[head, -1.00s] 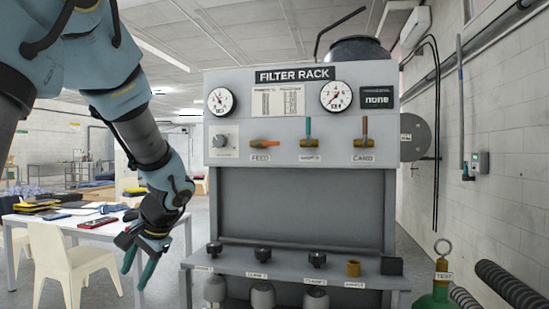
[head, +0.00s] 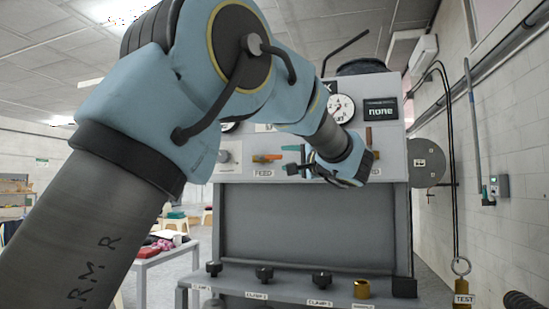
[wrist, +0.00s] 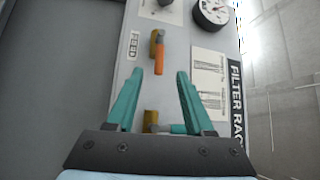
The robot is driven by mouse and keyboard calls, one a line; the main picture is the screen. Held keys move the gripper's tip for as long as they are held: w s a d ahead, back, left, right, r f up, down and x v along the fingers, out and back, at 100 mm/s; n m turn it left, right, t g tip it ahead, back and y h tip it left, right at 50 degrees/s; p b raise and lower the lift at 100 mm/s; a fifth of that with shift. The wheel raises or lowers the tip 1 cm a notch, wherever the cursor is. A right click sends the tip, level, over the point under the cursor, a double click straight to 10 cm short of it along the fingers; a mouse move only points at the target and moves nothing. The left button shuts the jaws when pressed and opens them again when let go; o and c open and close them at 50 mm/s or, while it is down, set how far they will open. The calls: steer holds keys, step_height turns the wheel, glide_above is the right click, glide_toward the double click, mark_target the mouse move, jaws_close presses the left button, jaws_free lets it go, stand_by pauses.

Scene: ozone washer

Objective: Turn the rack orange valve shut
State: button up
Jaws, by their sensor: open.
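The orange-handled valve sits on the filter rack panel above the FEED label. Its orange handle (head: 266,157) lies level, pointing right from its brass body. In the wrist view the handle (wrist: 160,61) shows ahead of my gripper (wrist: 160,74), its free end lined up between the two teal fingertips. The fingers are open and apart from the handle's sides; the depth gap is hard to tell. In the head view my gripper (head: 292,158) is just right of the handle, in front of the panel. A teal-handled valve (wrist: 180,128) shows between my finger bases.
A brown-handled valve (head: 369,137) shows partly behind my wrist at the right. A round knob (head: 224,156) is left of the orange valve. Gauges (head: 341,108) sit above. A lower shelf (head: 228,288) with several black clamp knobs juts out below.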

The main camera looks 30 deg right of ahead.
mark_target(276, 156)
steer(key=w+p, duration=0.1)
steer(key=w, duration=0.1)
steer(key=w+p, duration=0.1)
steer(key=w, duration=0.1)
steer(key=w+r+p, duration=0.1)
steer(key=w, duration=0.2)
steer(key=shift+w+a+r, duration=0.1)
steer(key=shift+a, duration=0.05)
steer(key=shift+w, duration=0.55)
jaws_close()
stand_by(0.7)
